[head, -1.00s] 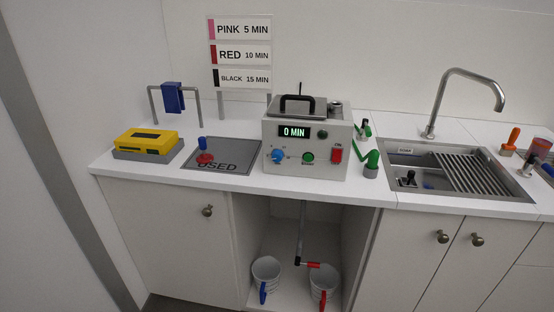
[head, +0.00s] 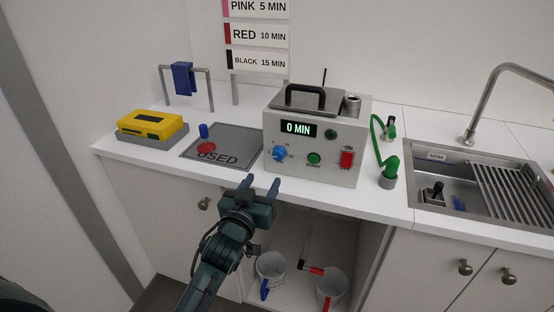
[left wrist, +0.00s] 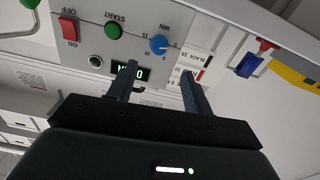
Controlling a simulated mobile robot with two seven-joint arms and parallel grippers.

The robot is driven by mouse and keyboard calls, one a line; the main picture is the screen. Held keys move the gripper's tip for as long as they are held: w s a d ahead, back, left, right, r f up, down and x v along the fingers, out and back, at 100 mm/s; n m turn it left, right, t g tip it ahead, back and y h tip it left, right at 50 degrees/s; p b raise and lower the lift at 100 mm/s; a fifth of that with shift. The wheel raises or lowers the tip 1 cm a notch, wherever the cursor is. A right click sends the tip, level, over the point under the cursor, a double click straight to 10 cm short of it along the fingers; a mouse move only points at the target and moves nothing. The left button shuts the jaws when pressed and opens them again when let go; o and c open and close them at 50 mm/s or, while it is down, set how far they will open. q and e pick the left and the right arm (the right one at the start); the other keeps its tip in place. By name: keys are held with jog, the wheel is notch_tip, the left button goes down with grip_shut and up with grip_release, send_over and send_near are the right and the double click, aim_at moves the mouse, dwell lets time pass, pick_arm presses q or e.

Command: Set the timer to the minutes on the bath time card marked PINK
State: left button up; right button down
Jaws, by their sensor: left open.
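The bath box (head: 316,140) is a grey-white unit on the counter with a black handle on its lid. Its display (head: 298,129) reads 0 MIN. Below the display is a blue timer knob (head: 279,153), with a green button (head: 314,158) and a red switch (head: 347,159) to its right. The PINK card (head: 258,7) behind reads 5 MIN. My left gripper (head: 262,184) is open and empty, in front of the counter edge, below and apart from the knob. In the left wrist view the blue knob (left wrist: 159,44) shows beyond the fingertips. My right gripper is not in view.
A grey USED mat (head: 240,142) holds a small red and blue item. A yellow box (head: 150,124) lies at the left. A green hose end (head: 390,167) stands right of the box, before the sink (head: 425,200). Two buckets (head: 271,266) sit below.

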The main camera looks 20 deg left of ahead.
aim_at(276, 157)
pick_arm(q)
jog(key=w, duration=1)
jog(key=shift+d, duration=0.2)
jog(key=c, duration=1)
jog(key=shift+o, duration=0.2)
jog(key=shift+m, duration=0.4)
jog(key=m, duration=0.2)
jog(key=shift+m+p, duration=0.4)
jog(key=m, duration=0.3)
jog(key=shift+m, duration=0.4)
jog(key=m, duration=0.6)
jog(key=shift+a, duration=0.1)
jog(key=shift+m, duration=0.3)
